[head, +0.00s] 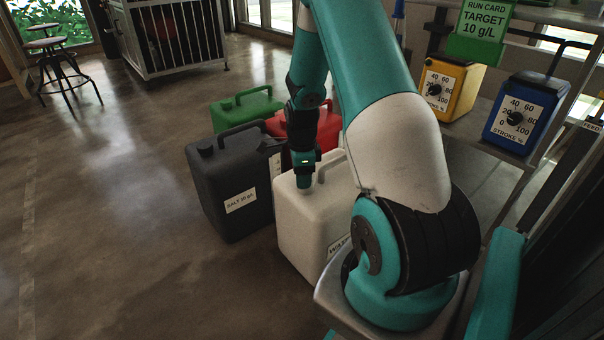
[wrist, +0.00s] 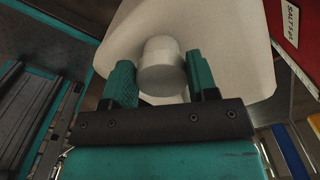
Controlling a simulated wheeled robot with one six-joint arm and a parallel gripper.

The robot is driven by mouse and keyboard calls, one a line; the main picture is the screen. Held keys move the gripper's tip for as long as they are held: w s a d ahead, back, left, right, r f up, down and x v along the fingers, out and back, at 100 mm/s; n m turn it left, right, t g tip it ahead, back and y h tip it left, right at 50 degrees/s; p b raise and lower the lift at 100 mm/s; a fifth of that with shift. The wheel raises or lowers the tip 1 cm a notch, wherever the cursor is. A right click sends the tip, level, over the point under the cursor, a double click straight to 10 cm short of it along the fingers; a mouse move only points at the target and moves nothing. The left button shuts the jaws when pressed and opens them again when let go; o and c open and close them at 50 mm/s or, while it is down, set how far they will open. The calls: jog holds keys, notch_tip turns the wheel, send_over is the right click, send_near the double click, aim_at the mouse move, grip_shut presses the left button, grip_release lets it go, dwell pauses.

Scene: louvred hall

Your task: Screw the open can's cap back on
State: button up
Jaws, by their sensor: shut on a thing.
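The white can (head: 318,222) stands upright on the floor below my arm, its label partly readable as "WA". My gripper (head: 304,180) points down at the can's top left, where the mouth is hidden in the head view. In the wrist view, a white round cap (wrist: 160,66) sits between the two teal fingers of my gripper (wrist: 162,78), which are shut on it. The white can's body (wrist: 225,45) lies right behind the cap. I cannot tell whether the cap is seated on the neck or just above it.
A dark can (head: 228,190) with a salt label stands close at left. A red can (head: 300,127) and a green can (head: 245,108) stand behind. Yellow (head: 450,88) and blue (head: 525,112) dial boxes sit on the right bench.

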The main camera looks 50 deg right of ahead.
jog(key=shift+f, duration=0.8)
dwell(0.6)
jog(key=o, duration=1)
jog(key=shift+r, duration=0.1)
notch_tip(320, 180, up, 5)
jog(key=p, duration=0.5)
jog(key=shift+c, duration=0.6)
